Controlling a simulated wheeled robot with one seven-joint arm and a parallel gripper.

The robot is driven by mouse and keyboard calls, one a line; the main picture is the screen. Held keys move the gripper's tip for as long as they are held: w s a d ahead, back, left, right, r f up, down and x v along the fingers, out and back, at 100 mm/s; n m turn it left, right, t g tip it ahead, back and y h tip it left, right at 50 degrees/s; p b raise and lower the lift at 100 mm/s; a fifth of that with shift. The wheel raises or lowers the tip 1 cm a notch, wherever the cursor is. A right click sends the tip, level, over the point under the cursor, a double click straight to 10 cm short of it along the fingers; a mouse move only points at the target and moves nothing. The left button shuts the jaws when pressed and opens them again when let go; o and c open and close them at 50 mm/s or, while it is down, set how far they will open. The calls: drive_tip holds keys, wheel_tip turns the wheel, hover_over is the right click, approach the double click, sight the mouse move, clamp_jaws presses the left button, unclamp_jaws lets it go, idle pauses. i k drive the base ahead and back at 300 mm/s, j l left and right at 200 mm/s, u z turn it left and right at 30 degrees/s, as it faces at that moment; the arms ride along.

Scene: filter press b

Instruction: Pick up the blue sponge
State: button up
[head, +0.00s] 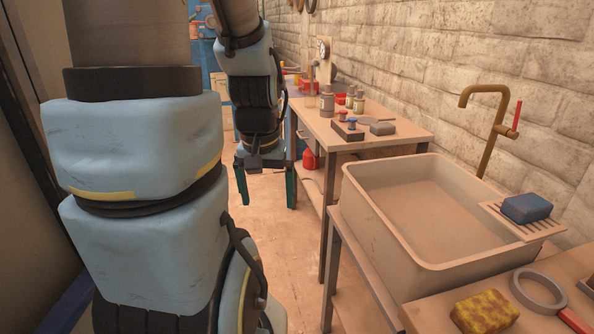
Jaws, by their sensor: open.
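The blue sponge (526,207) is a dark blue block. It lies on a slatted drain rack (548,230) at the right rim of the large sink. My gripper (267,204) hangs at the end of my arm, pointing down, left of the workbench and well to the left of the sponge. Its two green fingers are spread apart with nothing between them. The sponge is fully in view and apart from the gripper.
The beige sink (372,208) with a brass tap (493,130) stands between my gripper and the sponge. A yellow sponge (484,312) and a grey ring (538,292) lie on the front counter. A workbench (405,138) holds bottles and small items. The floor (285,270) is clear.

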sight(525, 209)
drive_tip(key=i+z, duration=0.3)
drive_tip(key=i, duration=0.2)
drive_tip(key=i+j+z, duration=0.3)
drive_tip(key=i, duration=0.15)
